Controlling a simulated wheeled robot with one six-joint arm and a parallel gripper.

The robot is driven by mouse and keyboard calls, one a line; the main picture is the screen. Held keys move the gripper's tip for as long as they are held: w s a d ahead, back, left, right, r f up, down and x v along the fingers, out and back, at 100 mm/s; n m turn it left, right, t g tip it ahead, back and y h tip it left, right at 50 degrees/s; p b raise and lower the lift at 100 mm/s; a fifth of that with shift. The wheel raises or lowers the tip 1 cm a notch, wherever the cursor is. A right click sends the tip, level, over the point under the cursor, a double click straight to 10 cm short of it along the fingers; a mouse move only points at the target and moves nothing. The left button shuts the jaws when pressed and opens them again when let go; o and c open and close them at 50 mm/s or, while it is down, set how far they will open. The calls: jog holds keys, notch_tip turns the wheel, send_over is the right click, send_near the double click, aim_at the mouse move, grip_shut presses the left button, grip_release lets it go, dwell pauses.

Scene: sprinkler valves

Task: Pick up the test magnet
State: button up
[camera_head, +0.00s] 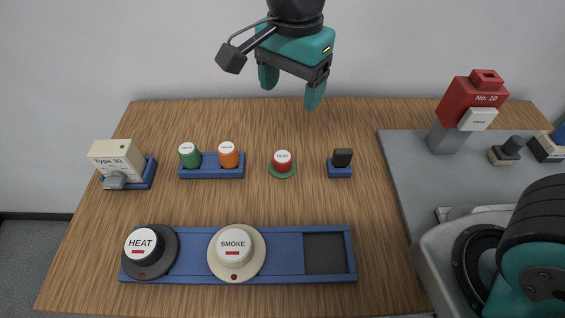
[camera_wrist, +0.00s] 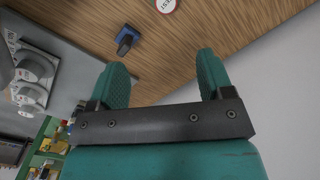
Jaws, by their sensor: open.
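The likely test magnet (camera_head: 283,160) is a small red cylinder with a white round top lettered "TEST", standing on a green round base near the middle of the wooden table. Its white top (camera_wrist: 165,5) is cut off at the upper edge of the wrist view. My gripper (camera_head: 291,90) is open and empty, high above the table's back edge, beyond the magnet and apart from it. In the wrist view, its two teal fingers (camera_wrist: 162,68) are spread with nothing between them.
A black block in a blue holder (camera_head: 340,170) stands right of the magnet, and a blue rack (camera_head: 212,172) with green and orange caps left. A blue tray (camera_head: 190,268) with HEAT and SMOKE detectors lies in front. A grey surface (camera_head: 410,165) with a red block is right.

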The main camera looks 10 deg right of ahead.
jog(key=m, duration=0.1)
send_near(282, 156)
jog(key=shift+m, duration=0.3)
notch_tip(282, 156, down, 5)
jog(key=shift+d+f, duration=0.15)
jog(key=f, duration=0.1)
jog(key=f+p, duration=0.1)
jog(key=f, duration=0.3)
jog(key=shift+a+f, duration=0.1)
jog(key=shift+a, duration=0.15)
jog(key=c, duration=1.1)
